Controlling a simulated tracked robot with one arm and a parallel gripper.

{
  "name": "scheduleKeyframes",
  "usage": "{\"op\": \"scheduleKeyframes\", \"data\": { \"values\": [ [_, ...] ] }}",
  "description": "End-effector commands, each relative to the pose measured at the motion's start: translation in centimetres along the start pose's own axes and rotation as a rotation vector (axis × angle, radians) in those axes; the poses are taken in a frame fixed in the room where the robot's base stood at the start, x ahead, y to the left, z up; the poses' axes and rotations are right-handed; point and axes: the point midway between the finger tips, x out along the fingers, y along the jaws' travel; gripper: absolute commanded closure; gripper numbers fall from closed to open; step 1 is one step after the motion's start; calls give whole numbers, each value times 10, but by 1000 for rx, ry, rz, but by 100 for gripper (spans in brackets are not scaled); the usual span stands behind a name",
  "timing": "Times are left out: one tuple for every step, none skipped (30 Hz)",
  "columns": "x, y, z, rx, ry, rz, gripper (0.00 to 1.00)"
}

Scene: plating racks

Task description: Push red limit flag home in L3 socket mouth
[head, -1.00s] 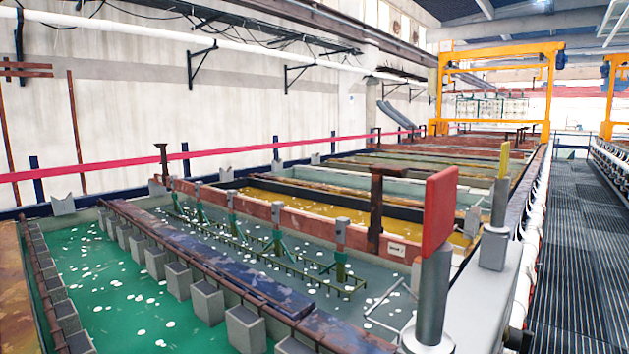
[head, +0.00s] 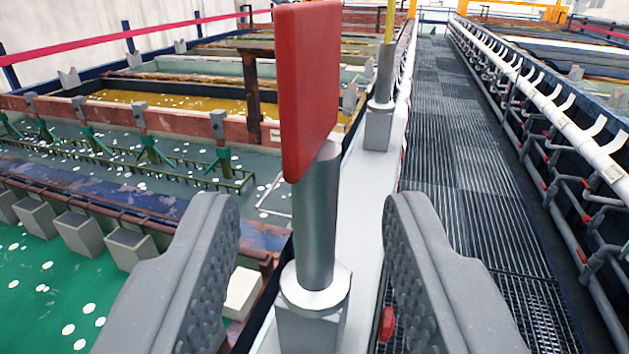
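The red limit flag (head: 309,85) is a flat red plate on top of a grey cylindrical stem (head: 316,215). The stem stands upright in a collared socket (head: 315,289) on a grey block on the pale ledge. I cannot tell how deep the stem sits or read an L3 label. My gripper (head: 312,230) is open, with one grey textured finger on each side of the stem. Both fingers appear apart from it.
A yellow flag (head: 390,20) on a similar post (head: 383,75) stands farther along the ledge (head: 350,200). Tanks of green and yellow liquid lie left. A grated walkway (head: 455,150) runs right, with a white pipe rail (head: 540,85) beyond.

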Motion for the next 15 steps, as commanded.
{"op": "scheduleKeyframes", "data": {
  "values": [
    [2,0,0,0,0,0,61],
    [3,0,0,0,0,0,61],
    [5,0,0,0,-1,0,61],
    [8,0,0,0,-1,0,61],
    [11,0,0,0,-1,0,61],
    [16,1,-1,0,-1,0,61],
    [19,1,-1,1,-1,0,61],
    [23,1,-2,1,-1,-1,61],
    [28,1,-2,0,0,-1,61],
    [32,2,-3,1,0,-1,61],
    [35,1,-2,2,0,-1,61],
    [39,1,-1,1,-1,-1,61],
    [42,1,-1,0,-2,-1,61],
    [45,1,0,-1,-2,-1,61],
    [48,1,0,-1,-3,0,61]
  ]
}}
